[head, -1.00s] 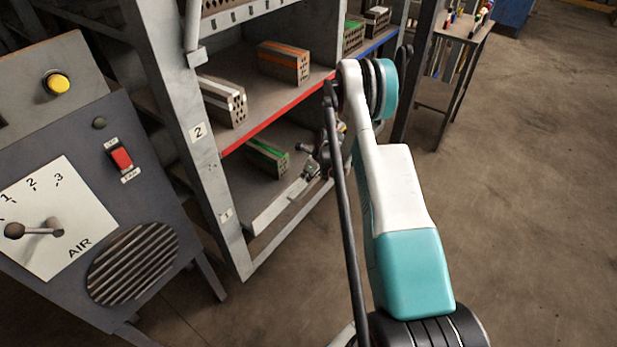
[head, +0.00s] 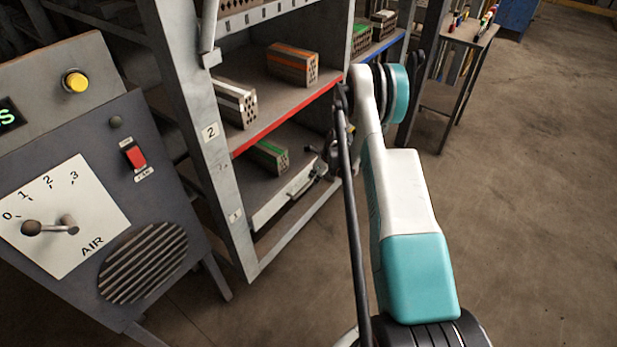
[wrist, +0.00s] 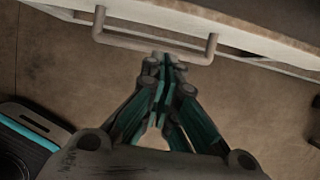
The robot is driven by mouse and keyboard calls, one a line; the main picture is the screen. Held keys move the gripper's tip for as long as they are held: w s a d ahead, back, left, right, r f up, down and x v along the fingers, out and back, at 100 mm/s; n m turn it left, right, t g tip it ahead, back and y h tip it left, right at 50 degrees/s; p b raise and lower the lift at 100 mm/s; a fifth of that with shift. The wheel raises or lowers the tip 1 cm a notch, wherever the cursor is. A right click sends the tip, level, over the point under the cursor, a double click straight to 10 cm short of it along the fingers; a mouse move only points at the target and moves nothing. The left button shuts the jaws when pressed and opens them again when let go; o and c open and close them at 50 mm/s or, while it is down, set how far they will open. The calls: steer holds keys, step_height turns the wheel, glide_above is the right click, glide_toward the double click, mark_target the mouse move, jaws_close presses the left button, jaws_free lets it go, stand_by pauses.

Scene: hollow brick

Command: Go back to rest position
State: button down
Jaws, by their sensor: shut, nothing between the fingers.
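My gripper (wrist: 163,68) is shut and empty in the wrist view. Its fingertips are close to a grey bar handle (wrist: 155,48) on a pale panel edge; I cannot tell whether they touch it. In the head view my gripper is small, dark and mostly hidden behind my arm, beside the lower shelf's front. There a pale drawer-like front with a handle (head: 284,205) runs along the bottom shelf. My white and teal arm reaches up the middle of the head view.
A metal rack (head: 227,195) holds a white-striped brick (head: 234,103), an orange-striped brick (head: 292,65) and a green-striped brick (head: 268,156). A grey control panel (head: 75,195) with an AIR dial stands at left. A small table (head: 462,40) stands behind. The floor (head: 530,190) at right is clear.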

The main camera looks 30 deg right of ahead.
steer(key=p+v, duration=0.3)
steer(key=v, duration=0.6)
steer(key=w+a+r+n, duration=0.1)
steer(key=a+r+n, duration=0.35)
steer(key=r, duration=0.65)
steer(key=a+r+n, duration=0.4)
steer(key=a+r, duration=0.2)
steer(key=r, duration=0.5)
steer(key=s+a+r+n+t+p, duration=0.1)
steer(key=s+a+r+n, duration=0.3)
steer(key=r, duration=0.3)
steer(key=s+a+r+n+t, duration=0.1)
steer(key=s+a+r+n, duration=0.25)
steer(key=a+r, duration=0.4)
steer(key=s+a+r+n+t, duration=0.1)
steer(key=s+a+r+n, duration=0.35)
steer(key=s, duration=0.25)
steer(key=s+a+r+n, duration=0.3)
steer(key=s+a+n, duration=0.15)
steer(key=s, duration=0.25)
steer(key=s+d+f+n+h+b, duration=0.1)
steer(key=s+f+n, duration=0.3)
steer(key=s, duration=0.6)
steer(key=n, duration=0.2)
steer(key=shift+s+f+n+h, duration=0.15)
steer(key=shift+s+n+h, duration=0.15)
steer(key=shift+n, duration=0.1)
